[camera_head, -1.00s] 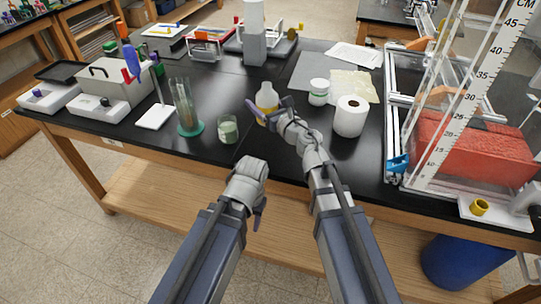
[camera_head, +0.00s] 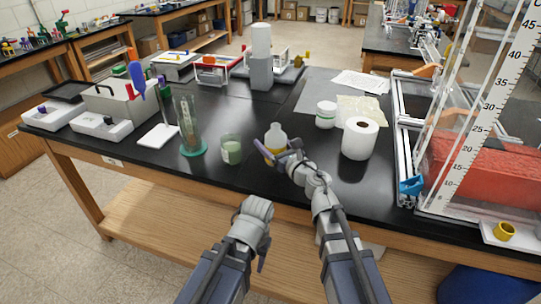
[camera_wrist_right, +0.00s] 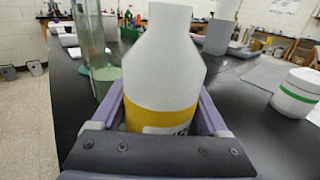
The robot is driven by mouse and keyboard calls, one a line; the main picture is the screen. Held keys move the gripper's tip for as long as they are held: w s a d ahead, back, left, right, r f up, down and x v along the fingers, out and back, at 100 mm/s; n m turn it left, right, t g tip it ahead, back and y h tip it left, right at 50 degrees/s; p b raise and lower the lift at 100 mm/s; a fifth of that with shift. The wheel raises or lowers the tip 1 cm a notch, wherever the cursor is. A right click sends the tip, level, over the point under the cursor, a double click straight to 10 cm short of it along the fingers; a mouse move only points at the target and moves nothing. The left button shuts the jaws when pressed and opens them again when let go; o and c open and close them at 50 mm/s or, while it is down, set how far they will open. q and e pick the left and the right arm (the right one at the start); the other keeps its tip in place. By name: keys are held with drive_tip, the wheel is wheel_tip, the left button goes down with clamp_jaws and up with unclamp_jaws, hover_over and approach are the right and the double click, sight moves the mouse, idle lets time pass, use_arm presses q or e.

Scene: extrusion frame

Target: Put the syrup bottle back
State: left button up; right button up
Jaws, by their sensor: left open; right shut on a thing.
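The syrup bottle (camera_head: 276,136) is white with a yellow band and stands upright near the front edge of the black table. It fills the middle of the right wrist view (camera_wrist_right: 165,75). My right gripper (camera_head: 271,157) is shut on it, with a purple finger on either side of its lower body in the wrist view. Whether the bottle's base touches the table is hidden. My left gripper (camera_head: 262,250) is open and empty, below and in front of the table edge in the head view.
Left of the bottle stand a small jar with pale green contents (camera_head: 231,149) and a glass cylinder on a green base (camera_head: 188,125). To the right are a white tub (camera_head: 326,114) and a paper roll (camera_head: 359,138). Bare table (camera_head: 290,100) lies behind the bottle.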

wheel_tip(320, 180, down, 4)
drive_tip(key=b, duration=0.3)
drive_tip(key=shift+r, duration=0.25)
drive_tip(key=o, duration=1)
drive_tip(key=shift+f+b, duration=0.2)
drive_tip(key=shift+b, duration=0.1)
drive_tip(key=o, duration=0.4)
drive_tip(key=shift+r, duration=0.1)
